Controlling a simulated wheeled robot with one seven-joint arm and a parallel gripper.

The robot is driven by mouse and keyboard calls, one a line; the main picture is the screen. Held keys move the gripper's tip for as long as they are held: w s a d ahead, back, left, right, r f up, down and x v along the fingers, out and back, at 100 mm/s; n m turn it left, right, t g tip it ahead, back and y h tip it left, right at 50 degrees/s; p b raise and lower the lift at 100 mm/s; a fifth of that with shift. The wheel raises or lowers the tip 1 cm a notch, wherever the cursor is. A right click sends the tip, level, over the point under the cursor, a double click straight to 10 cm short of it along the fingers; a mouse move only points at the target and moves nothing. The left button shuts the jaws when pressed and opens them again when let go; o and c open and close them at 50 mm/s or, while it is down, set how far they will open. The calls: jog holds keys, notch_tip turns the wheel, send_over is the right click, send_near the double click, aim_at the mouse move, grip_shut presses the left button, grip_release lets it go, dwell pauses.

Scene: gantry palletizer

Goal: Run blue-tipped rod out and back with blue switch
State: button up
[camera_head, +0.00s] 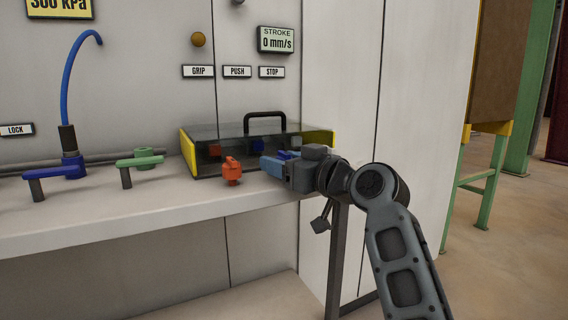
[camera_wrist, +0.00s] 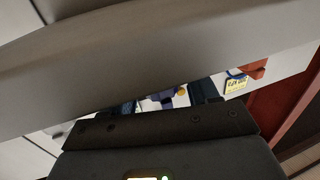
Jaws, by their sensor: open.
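A low box with a smoky clear cover (camera_head: 222,132), yellow ends and a black handle stands on the bench. Red and blue parts show dimly through its cover. My gripper (camera_head: 272,167) is at the box's front right, above the bench edge, with its jaws open. A darker blue part (camera_head: 288,154) shows just behind it; I cannot tell whether this is the blue switch. In the wrist view my gripper (camera_wrist: 167,100) has its dark fingers apart, with a small blue-purple part (camera_wrist: 166,98) seen between them. Contact cannot be told. I cannot make out a blue-tipped rod.
An orange-red knob (camera_head: 232,171) stands just left of my gripper. Blue (camera_head: 55,172) and green (camera_head: 140,162) lever valves are farther left. The display (camera_head: 276,40) reads STROKE 0 mm/s, above GRIP, PUSH and STOP labels. A broad grey surface (camera_wrist: 150,55) crosses the wrist view.

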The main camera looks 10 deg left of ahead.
jog(key=c, duration=0.9)
jog(key=shift+c, duration=0.2)
